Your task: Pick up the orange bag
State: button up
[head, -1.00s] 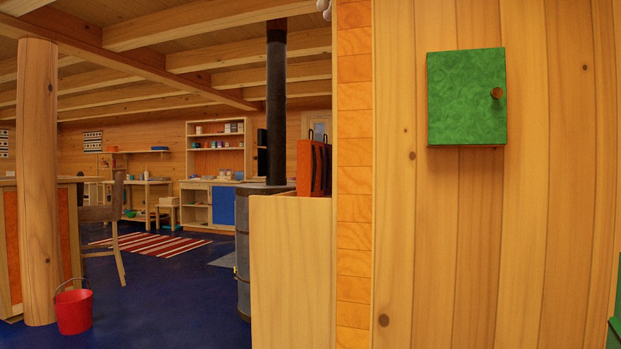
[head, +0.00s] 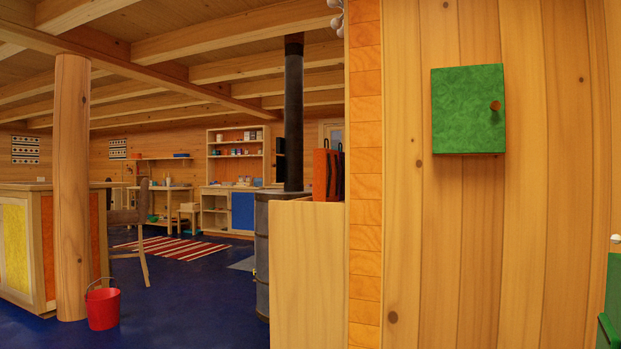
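An orange bag (head: 320,174) with dark trim and a dark handle stands upright on top of a pale wooden cabinet (head: 307,270), at the middle of the head view. Its right part is cut off by the wall edge beside it. My gripper is not in view.
A plank wall with a small green wall box (head: 468,109) fills the right side. A green piece of furniture (head: 612,300) shows at the right edge. A wooden post (head: 72,190), a red bucket (head: 103,308) and a chair (head: 138,230) stand left. Blue floor (head: 190,300) is open between.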

aim_at(326, 169)
jog(key=i+u, duration=0.2)
jog(key=i, duration=0.55)
jog(key=i+j+u, duration=0.2)
jog(key=i+u, duration=0.3)
jog(key=i+l+u, duration=0.1)
jog(key=i+u, duration=0.4)
jog(key=i, duration=0.2)
jog(key=i+l+u, duration=0.3)
jog(key=i+u, duration=0.2)
jog(key=i+z, duration=0.15)
jog(key=i, duration=0.35)
jog(key=i+j+z, duration=0.1)
jog(key=i, duration=0.4)
jog(key=i+j+z, duration=0.15)
jog(key=i, duration=0.35)
jog(key=i+j+z, duration=0.15)
jog(key=i, duration=0.35)
jog(key=i+z, duration=0.25)
jog(key=z, duration=0.25)
jog(key=i+j+z, duration=0.1)
jog(key=i+z, duration=0.15)
jog(key=z, duration=0.2)
jog(key=i+j+z, duration=0.2)
jog(key=z, duration=0.3)
jog(key=i+j+z, duration=0.25)
jog(key=z, duration=0.2)
